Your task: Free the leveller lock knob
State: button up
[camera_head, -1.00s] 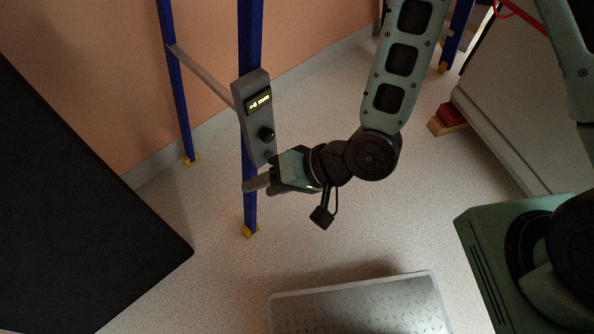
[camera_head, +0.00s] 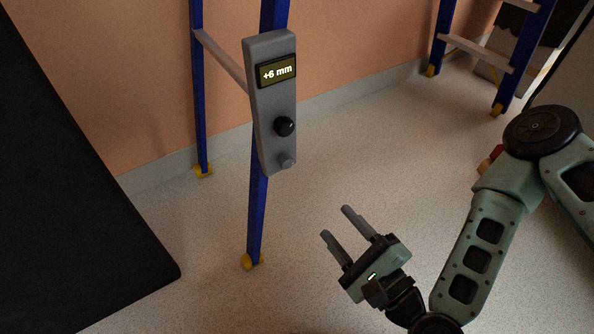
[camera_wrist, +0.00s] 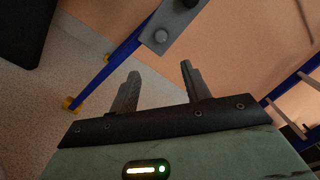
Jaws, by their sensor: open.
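The leveller is a grey box (camera_head: 268,105) on a blue gantry leg (camera_head: 257,205), with a lit display (camera_head: 277,72) reading "+6 mm". A round black knob (camera_head: 284,126) sits on its face, and a smaller grey knob (camera_head: 287,160) sits near its lower end. I cannot tell from looks which is the lock knob. My gripper (camera_head: 336,221) is open and empty, to the lower right of the box and apart from it. In the wrist view the grey knob (camera_wrist: 161,36) shows beyond and between the open fingers (camera_wrist: 160,68); the black knob (camera_wrist: 190,3) is at the top edge.
A large dark panel (camera_head: 70,220) fills the left side. Another blue leg with a yellow foot (camera_head: 203,170) stands behind, near the orange wall. More blue frame legs (camera_head: 522,55) stand at upper right. The floor around my gripper is clear.

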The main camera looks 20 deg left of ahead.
jog(key=b, duration=1.2)
send_near(289, 165)
jog(key=b+x, duration=0.2)
jog(key=x, duration=0.7)
jog(key=shift+w+a, duration=0.1)
jog(key=shift+a, duration=0.1)
jog(key=c, duration=1)
